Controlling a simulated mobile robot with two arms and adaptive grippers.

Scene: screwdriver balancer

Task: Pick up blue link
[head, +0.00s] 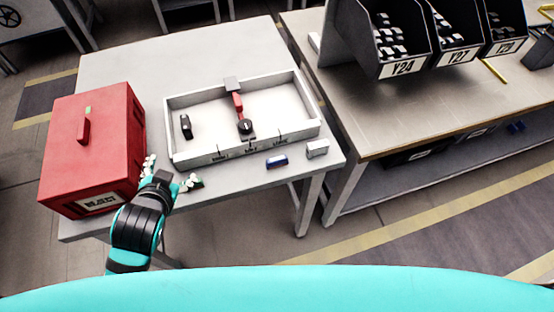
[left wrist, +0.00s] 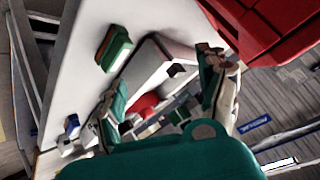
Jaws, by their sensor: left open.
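The blue link (head: 277,161) lies on the light table in front of the white tray, near the table's front right. In the left wrist view a small blue piece (left wrist: 72,121) at the lower left looks like it, but is too small to be sure. My left gripper (head: 171,172) is open between the red box and the tray's front left corner, well to the left of the blue link. Its spread fingers also show in the left wrist view (left wrist: 160,80), with nothing held. My right gripper is in neither view.
A white link (head: 317,148) lies just right of the blue one. A green block (left wrist: 115,48) lies on the table near my left gripper. The red box (head: 90,140) stands at the left. The white tray (head: 215,155) holds a few dark and red parts.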

